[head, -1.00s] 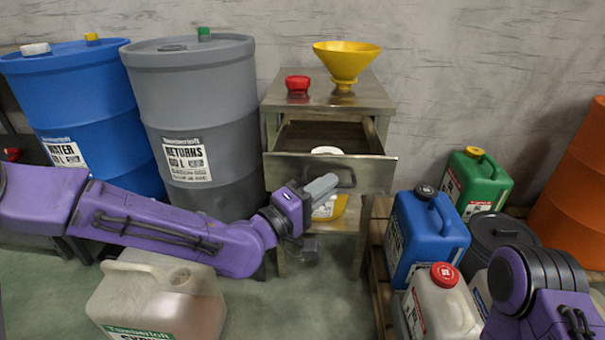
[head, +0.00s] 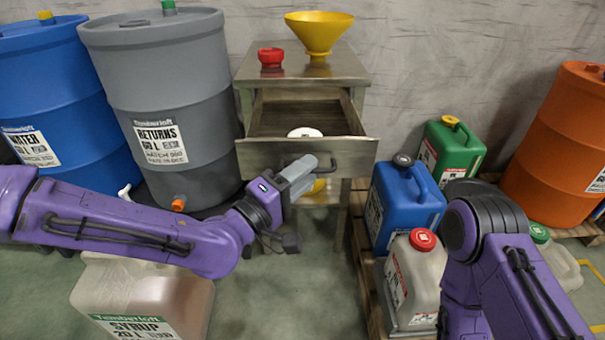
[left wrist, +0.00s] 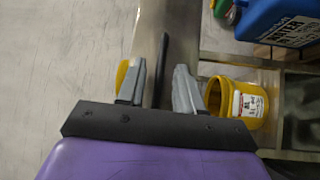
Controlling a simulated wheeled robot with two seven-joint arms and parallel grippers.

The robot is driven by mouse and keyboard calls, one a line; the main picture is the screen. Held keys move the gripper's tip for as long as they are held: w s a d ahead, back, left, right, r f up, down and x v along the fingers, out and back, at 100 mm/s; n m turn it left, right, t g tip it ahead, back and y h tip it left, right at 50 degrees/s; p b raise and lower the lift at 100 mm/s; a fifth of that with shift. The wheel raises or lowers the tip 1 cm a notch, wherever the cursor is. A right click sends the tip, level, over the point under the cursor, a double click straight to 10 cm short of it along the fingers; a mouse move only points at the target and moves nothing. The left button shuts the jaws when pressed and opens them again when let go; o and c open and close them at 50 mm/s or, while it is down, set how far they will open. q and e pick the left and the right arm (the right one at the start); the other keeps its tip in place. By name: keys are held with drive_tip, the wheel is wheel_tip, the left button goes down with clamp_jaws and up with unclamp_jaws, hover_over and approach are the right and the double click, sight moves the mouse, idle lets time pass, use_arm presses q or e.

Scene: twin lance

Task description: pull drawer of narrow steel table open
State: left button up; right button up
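The narrow steel table (head: 350,70) stands against the wall, and its drawer (head: 262,157) is pulled well out, with the inside showing. A white round thing (head: 304,132) sits in the drawer. The dark bar handle (head: 347,164) is on the drawer front, its left part hidden by my left gripper (head: 308,172). In the left wrist view the fingers of my left gripper (left wrist: 160,82) are apart, with the handle (left wrist: 161,65) between them and gaps showing beside it. My right arm shows at the lower right, but its gripper is out of view.
A yellow funnel (head: 320,32) and a red cap (head: 270,57) stand on the tabletop. A yellow bucket (left wrist: 245,104) is below the drawer. Drums (head: 165,60) stand left; blue (head: 400,200) and green (head: 450,150) jerrycans stand right. A syrup canister (head: 145,290) is in front.

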use_arm(q)
drive_tip(key=p+v, duration=1)
drive_tip(key=shift+s+a, duration=0.15)
drive_tip(key=shift+a, duration=0.05)
drive_tip(key=shift+f, duration=0.1)
